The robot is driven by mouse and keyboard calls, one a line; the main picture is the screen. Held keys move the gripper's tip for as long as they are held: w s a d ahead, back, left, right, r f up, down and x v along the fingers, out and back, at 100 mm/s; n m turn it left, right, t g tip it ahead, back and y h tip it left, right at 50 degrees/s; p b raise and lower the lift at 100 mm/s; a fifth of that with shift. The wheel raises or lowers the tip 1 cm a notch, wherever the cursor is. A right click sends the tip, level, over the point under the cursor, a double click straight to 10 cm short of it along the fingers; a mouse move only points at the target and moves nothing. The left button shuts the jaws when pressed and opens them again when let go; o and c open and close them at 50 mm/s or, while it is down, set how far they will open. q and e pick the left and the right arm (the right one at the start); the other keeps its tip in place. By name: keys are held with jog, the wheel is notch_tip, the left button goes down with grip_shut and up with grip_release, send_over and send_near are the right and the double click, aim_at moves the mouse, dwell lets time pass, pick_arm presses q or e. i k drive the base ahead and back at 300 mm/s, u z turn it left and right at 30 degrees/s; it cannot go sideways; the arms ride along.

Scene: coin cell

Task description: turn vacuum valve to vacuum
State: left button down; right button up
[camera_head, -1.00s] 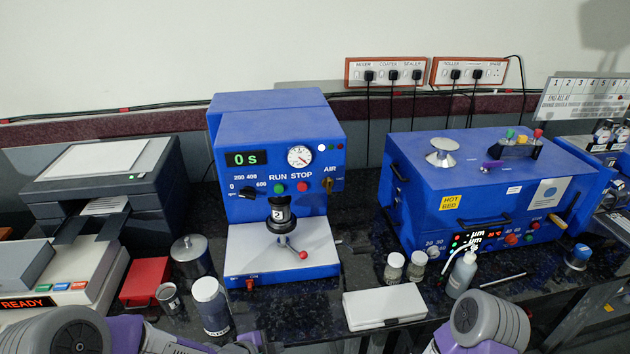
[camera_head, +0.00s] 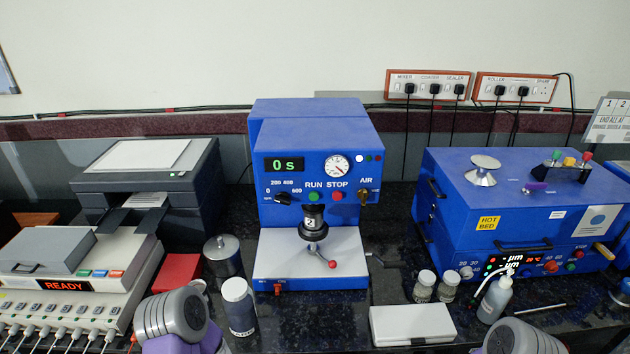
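The blue mixer (camera_head: 312,140) stands in the middle of the bench, its display reading 0 s. A small brass-coloured knob (camera_head: 364,197) sits at the right of its front panel, under the label AIR, and looks like the vacuum valve. The knob looks upright, towards AIR; no vacuum label is readable. A round gauge (camera_head: 337,166) is above and left of it. My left arm shows at the bottom left of centre and my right arm at the bottom right, both well below the knob. Neither gripper's fingers are in view.
A black-topped clamp with a red-ball lever (camera_head: 332,264) stands on the mixer's base. A capped jar (camera_head: 239,305), a white case (camera_head: 411,323), two small jars and a wash bottle (camera_head: 494,298) stand in front. The blue hot-bed machine (camera_head: 520,210) is at right.

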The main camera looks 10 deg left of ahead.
aim_at(364, 194)
jog(key=u, duration=1.95)
jog(key=k, duration=0.8)
jog(key=z, duration=1.15)
jog(key=i, duration=0.5)
jog(key=u, duration=0.05)
